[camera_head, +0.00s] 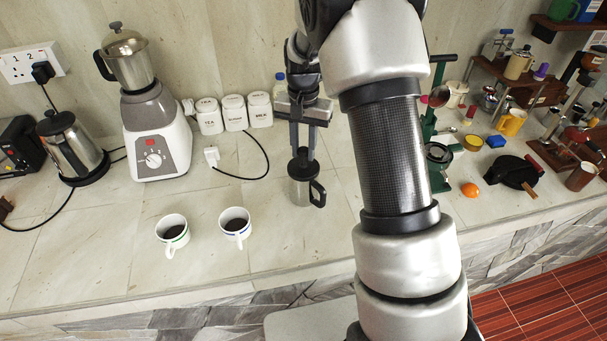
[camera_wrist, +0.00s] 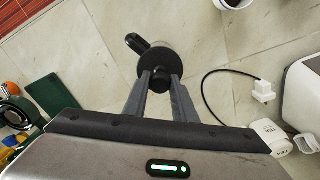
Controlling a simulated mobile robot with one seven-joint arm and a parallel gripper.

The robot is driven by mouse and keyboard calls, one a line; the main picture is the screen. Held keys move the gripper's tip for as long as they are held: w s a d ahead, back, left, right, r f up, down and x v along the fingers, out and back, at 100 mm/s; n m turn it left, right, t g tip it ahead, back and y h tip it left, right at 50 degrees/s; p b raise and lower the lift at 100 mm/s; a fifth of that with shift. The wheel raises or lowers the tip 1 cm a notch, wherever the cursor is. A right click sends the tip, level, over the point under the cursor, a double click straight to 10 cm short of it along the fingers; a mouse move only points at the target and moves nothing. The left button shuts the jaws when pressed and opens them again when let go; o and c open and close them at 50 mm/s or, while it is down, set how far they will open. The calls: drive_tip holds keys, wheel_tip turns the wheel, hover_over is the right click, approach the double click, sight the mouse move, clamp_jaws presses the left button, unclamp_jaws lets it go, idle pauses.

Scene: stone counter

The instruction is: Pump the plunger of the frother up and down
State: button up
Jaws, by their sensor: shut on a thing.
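The frother (camera_head: 301,183) is a small clear or metal jug with a black lid and black side handle. It stands upright on the stone counter, in the middle of the head view. My gripper (camera_head: 302,152) points down from above and is shut on the plunger at the top of the frother. In the wrist view the frother's round black lid (camera_wrist: 156,75) shows at the fingertips, with its handle to the upper left. My gripper (camera_wrist: 159,84) hides the plunger knob, and the plunger's height is hard to tell.
Two cups of dark liquid, one (camera_head: 172,232) and another (camera_head: 235,224), stand left of the frother. A blender (camera_head: 155,130), a kettle (camera_head: 70,148) and white canisters (camera_head: 234,112) stand behind. A green press (camera_head: 434,140) and an orange (camera_head: 469,190) are to the right. The counter in front is clear.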

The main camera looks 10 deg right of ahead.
wheel_tip(320, 180, up, 3)
drive_tip(key=shift+p, duration=0.7)
wheel_tip(320, 180, down, 5)
drive_tip(key=b, duration=0.3)
drive_tip(key=shift+f+b, duration=0.2)
drive_tip(key=shift+b, duration=0.2)
drive_tip(key=o, duration=1.4)
drive_tip(key=shift+c, duration=0.2)
drive_tip(key=shift+r, duration=0.15)
drive_tip(key=shift+r+p, duration=2.45)
drive_tip(key=shift+r, duration=1)
